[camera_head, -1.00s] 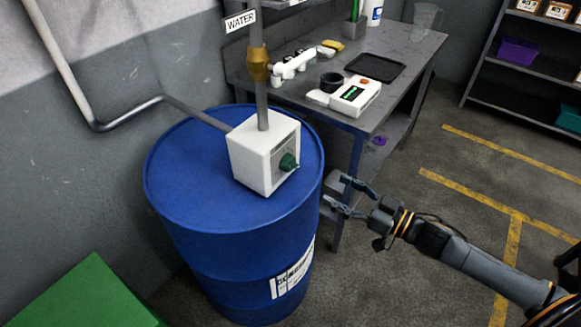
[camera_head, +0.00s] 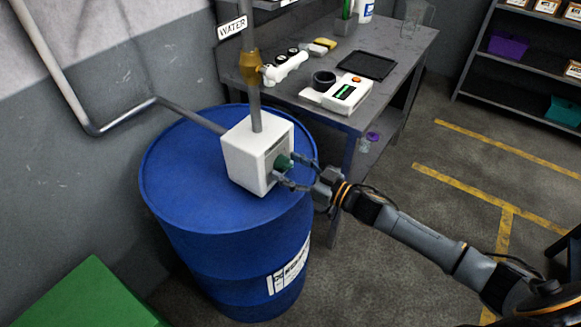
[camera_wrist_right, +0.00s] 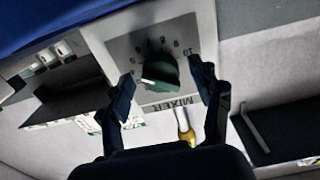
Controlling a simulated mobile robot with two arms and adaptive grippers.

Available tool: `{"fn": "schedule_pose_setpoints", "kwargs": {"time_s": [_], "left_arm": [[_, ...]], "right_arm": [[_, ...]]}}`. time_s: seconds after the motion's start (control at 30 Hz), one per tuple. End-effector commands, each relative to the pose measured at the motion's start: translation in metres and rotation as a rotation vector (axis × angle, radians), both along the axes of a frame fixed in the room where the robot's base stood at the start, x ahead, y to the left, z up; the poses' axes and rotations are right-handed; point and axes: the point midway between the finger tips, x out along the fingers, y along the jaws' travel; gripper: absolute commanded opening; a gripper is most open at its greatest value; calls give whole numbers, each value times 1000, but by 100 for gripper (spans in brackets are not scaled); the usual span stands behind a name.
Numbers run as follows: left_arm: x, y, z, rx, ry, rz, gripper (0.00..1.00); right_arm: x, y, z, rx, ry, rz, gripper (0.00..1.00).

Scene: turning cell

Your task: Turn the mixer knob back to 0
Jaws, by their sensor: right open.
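The mixer is a white box (camera_head: 246,158) on top of a blue drum, with a green knob (camera_head: 284,163) on its right-hand face. In the right wrist view the green knob (camera_wrist_right: 160,72) sits on a grey dial plate with numbers and the label MIXER (camera_wrist_right: 168,105). Its white pointer mark is at the knob's lower left; the number it points at is not clear. My right gripper (camera_head: 297,174) is open, with one finger on each side of the knob. In the wrist view its fingers (camera_wrist_right: 163,85) stand apart; contact with the knob cannot be told. My left gripper is out of view.
The blue drum (camera_head: 225,235) stands below the mixer, with a grey pipe (camera_head: 255,108) rising from the box. A workbench (camera_head: 310,92) behind holds a white scale (camera_head: 348,95) and a black tray (camera_head: 368,65). A green box (camera_head: 85,297) is at lower left.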

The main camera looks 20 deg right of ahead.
Motion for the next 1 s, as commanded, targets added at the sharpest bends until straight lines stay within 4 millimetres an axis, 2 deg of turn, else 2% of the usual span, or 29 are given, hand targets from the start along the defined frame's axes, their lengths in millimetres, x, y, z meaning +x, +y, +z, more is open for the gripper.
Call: {"fn": "schedule_pose_setpoints", "kwargs": {"time_s": [0.1, 0.37, 0.67, 1.0], "left_arm": [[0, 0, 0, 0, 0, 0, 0], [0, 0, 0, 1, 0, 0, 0], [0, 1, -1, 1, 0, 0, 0], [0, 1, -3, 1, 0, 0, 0]], "right_arm": [[0, 0, 0, 1, 1, 0, 64], [0, 0, 0, 1, 1, 0, 11], [0, 0, 0, -20, -15, 0, 10], [0, 0, -1, -177, -139, 0, 10]]}}
